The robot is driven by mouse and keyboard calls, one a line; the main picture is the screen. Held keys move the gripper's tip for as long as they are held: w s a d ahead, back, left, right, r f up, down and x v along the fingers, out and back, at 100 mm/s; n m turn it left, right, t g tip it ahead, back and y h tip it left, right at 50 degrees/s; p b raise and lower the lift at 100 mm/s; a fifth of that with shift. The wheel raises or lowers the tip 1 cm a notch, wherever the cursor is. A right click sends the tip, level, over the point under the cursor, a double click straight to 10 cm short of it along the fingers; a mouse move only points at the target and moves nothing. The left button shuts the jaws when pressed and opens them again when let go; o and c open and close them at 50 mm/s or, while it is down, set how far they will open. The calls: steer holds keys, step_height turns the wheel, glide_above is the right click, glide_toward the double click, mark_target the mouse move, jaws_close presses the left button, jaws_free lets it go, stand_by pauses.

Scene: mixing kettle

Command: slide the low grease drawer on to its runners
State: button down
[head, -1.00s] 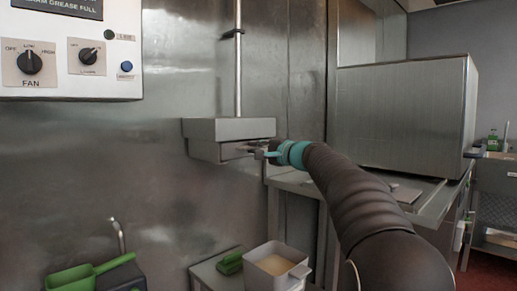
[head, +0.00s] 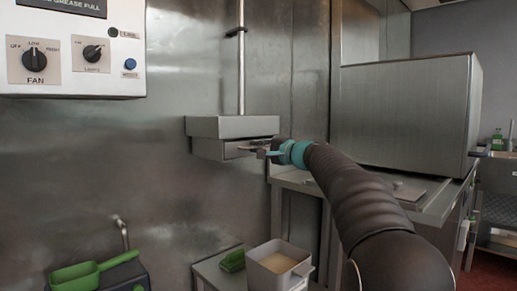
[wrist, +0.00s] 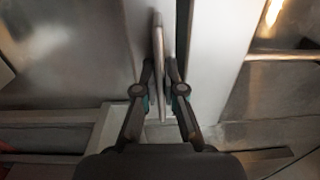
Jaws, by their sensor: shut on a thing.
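The low grease drawer (head: 208,149) is a shallow grey metal box right under a grey metal housing (head: 232,127) on the steel wall. In the head view it sits closely below the housing and appears level. My gripper (head: 270,152), with teal parts, is at the drawer's right front. In the wrist view my gripper (wrist: 160,72) is shut on a thin upright metal piece, which looks like the drawer's handle (wrist: 158,45). The runners are hidden, and I cannot tell how far the drawer is engaged on them.
A vertical pipe (head: 241,70) rises from the housing. Below are a white tub (head: 279,266) with pale contents, a green object (head: 232,261) and a green scoop (head: 85,272). A large steel box (head: 405,110) stands on a bench at right. A control panel (head: 72,50) is upper left.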

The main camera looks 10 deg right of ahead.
steer(key=shift+r, duration=0.1)
steer(key=c, duration=0.7)
jaws_free()
steer(key=shift+b+v, duration=2.1)
steer(key=shift+v, duration=1.4)
